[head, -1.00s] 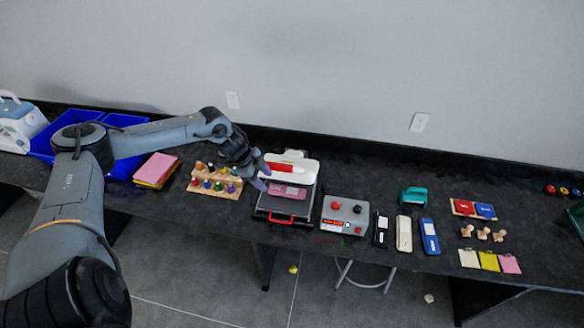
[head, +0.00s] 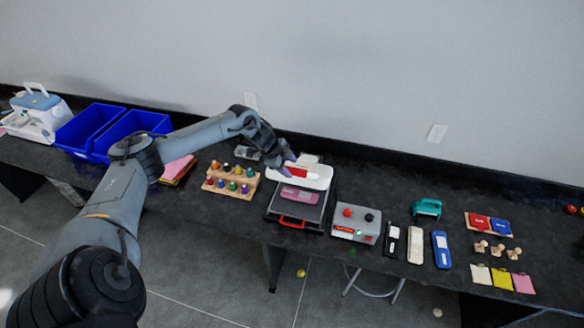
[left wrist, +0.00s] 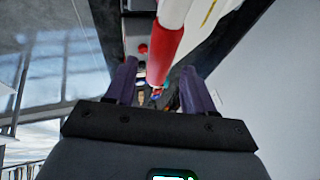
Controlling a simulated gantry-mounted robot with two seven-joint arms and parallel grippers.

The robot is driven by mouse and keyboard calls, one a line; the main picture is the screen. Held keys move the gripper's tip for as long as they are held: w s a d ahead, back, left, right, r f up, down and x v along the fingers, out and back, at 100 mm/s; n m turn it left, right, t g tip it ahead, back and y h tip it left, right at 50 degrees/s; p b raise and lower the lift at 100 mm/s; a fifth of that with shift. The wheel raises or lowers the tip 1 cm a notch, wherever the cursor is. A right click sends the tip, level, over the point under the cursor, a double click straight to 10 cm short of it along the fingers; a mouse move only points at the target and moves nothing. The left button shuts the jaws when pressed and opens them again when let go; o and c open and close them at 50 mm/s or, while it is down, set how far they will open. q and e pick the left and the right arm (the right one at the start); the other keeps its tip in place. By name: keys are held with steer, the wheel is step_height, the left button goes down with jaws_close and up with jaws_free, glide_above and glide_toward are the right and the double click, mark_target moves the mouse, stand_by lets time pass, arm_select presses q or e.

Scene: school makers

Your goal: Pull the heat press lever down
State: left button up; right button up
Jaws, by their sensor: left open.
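The heat press (head: 328,186) stands on the black bench, with a white upper part, a dark lower plate and a red front handle (head: 298,223). A maroon piece (head: 300,195) lies on the plate. The red lever grip (head: 298,170) shows on the white top; in the left wrist view the red and white lever (left wrist: 165,52) runs between the fingers. My left gripper (head: 287,164) is open at the lever's left end, its fingers (left wrist: 158,88) on either side of the red part. I cannot tell whether they touch it. My right gripper is not in view.
A rack of colored bottles (head: 231,182) stands left of the press, close to my left arm. A grey control box (head: 356,224) with knobs stands just right of it. Blue bins (head: 138,124) are farther left. The wall is behind.

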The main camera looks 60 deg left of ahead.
arm_select(q)
steer(key=shift+x, duration=1.3)
jaws_close()
